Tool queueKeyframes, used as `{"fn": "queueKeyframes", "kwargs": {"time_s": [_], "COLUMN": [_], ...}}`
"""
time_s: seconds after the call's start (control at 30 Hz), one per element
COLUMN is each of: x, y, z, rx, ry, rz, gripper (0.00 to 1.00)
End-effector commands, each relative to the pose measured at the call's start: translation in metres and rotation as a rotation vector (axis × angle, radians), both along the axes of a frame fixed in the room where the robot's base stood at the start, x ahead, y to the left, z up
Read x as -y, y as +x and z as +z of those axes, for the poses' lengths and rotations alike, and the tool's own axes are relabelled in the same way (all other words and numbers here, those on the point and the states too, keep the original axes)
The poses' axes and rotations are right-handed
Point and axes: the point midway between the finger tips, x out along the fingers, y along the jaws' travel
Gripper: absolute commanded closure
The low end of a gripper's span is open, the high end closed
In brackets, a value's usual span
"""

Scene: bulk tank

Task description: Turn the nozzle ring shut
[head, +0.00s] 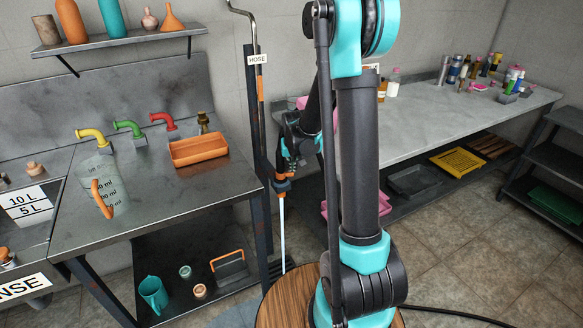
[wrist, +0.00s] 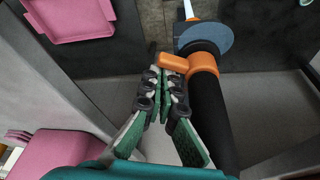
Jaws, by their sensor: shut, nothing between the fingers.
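The hose nozzle hangs beside the bench in the head view, with its orange nozzle ring (head: 281,186) near the lower end. A pale stream of water (head: 283,235) runs straight down from it. In the wrist view the orange ring (wrist: 203,66) wraps a black tube (wrist: 210,115), and its tab (wrist: 173,63) sticks out to the left. A blue-grey disc (wrist: 205,38) sits beyond the ring, with the white stream (wrist: 189,10) past it. My gripper (wrist: 167,80) is shut and empty, its fingertips close to the tab; I cannot tell whether they touch. It also shows in the head view (head: 287,168).
A steel bench (head: 150,208) with an orange tray (head: 199,150) and a measuring jug (head: 102,190) stands left of the nozzle. A long grey counter (head: 430,110) is behind right. A pink tray (wrist: 70,20) lies at upper left in the wrist view.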

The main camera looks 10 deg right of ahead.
Motion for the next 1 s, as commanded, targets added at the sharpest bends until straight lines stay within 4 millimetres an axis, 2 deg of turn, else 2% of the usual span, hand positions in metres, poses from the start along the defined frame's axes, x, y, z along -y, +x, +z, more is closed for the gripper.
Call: {"fn": "queueKeyframes", "kwargs": {"time_s": [0.23,0.8,1.0], "x": [0.0,-0.008,-0.012], "y": [-0.01,-0.032,-0.038], "z": [0.0,0.0,0.0], "rx": [0.0,0.0,0.001], "ry": [0.0,-0.001,-0.001], "rz": [-0.019,-0.564,-0.701], "gripper": [1.0,1.0,1.0]}}
